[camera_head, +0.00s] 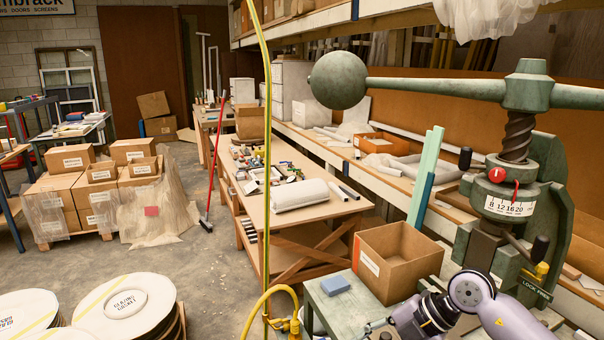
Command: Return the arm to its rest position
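The green fly press (560,205) stands at the right. Its long horizontal arm (440,87) runs left from the hub on top of the screw (517,135) and ends in a big ball weight (337,80). The arm's other end runs out of the picture at the right. A red pointer knob (497,175) sits above a number scale (510,206). A yellow tab stands by a "LOCK FREE" label (537,291). My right arm comes in at the bottom right, below the press arm and apart from it. Its gripper is mostly cut off at the bottom edge. My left gripper is out of view.
A yellow hanging cable (266,150) crosses the view. Open floor (210,260) lies between.

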